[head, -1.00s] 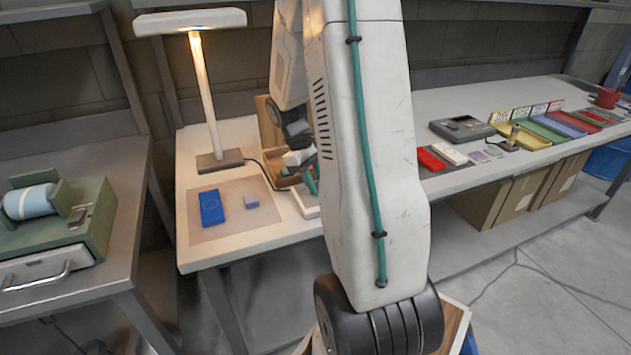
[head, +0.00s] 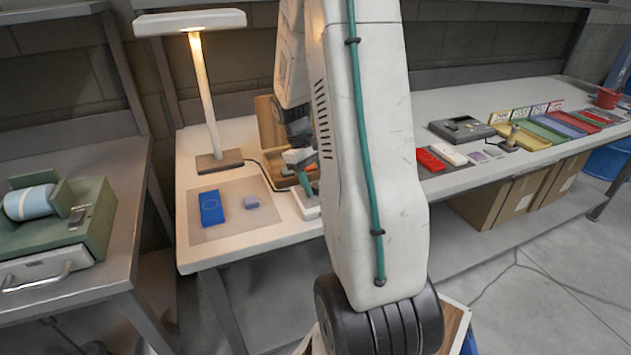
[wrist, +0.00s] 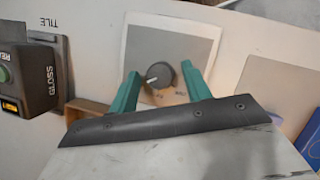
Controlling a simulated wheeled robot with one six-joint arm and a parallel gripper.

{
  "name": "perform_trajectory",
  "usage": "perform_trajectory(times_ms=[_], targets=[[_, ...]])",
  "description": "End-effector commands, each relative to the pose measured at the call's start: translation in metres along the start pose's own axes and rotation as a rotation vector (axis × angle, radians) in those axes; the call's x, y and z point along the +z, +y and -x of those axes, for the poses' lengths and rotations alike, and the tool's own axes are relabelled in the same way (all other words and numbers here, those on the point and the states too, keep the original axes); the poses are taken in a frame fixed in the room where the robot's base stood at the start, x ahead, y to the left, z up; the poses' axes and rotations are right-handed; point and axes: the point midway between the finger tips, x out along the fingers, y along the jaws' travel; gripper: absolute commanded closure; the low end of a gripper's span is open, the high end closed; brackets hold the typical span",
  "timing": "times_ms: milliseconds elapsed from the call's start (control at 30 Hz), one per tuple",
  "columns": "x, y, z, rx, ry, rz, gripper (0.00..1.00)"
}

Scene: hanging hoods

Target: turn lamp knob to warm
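The lamp (head: 203,90) stands at the back left of the white table, its head lit with a warm-looking glow. The dark round knob (wrist: 160,75) with a white pointer sits on a pale square panel (wrist: 202,44) in the wrist view. The pointer aims to the lower left of that picture. Small lettering beside the knob is too blurred to read. My gripper (wrist: 160,70) is open, with a teal finger on each side of the knob and a visible gap on each side. In the head view my gripper (head: 302,168) is partly behind my arm, and the knob is hidden.
A wooden box (head: 270,125) stands behind my gripper. A dark device marked GLOSS (wrist: 28,80) is at the wrist view's left.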

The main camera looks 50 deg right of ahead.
Motion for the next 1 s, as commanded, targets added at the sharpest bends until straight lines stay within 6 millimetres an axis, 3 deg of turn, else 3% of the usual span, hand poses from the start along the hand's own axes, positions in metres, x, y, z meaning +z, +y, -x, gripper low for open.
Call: perform_trajectory(times_ms=[367,733,1000], targets=[[0.0,0.0,0.006,0.001,0.0,0.001,0.48],[-0.001,0.0,0.064,0.001,0.001,0.0,0.48],[0.0,0.0,0.078,0.0,0.0,0.001,0.48]])
